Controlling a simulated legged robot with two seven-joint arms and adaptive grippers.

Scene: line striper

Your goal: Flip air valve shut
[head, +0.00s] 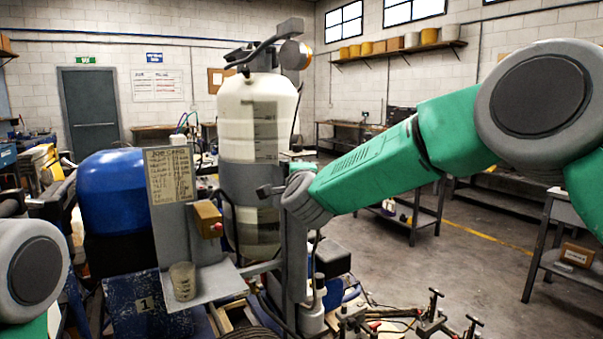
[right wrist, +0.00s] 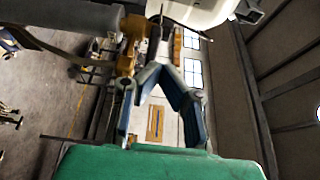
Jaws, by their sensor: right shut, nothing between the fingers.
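A brass-coloured fitting (right wrist: 132,48) on a grey pipe (right wrist: 60,16) shows in the right wrist view, just left of my fingertips. It looks like the air valve, but I cannot make out its lever position. My right gripper (right wrist: 160,72) is shut and empty, its blue-grey fingers meeting beside the fitting. I cannot tell whether they touch it. In the head view, my right arm reaches in from the right to the grey post of the line striper (head: 294,260); the fingers are not clear there. My left gripper is out of view.
A tall white tank (head: 262,115) stands behind the post. A blue tank (head: 110,188) and a grey tray holding a cup (head: 183,281) are to its left. Several small clamps (head: 432,318) lie below right. Open floor (head: 440,265) lies at the right.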

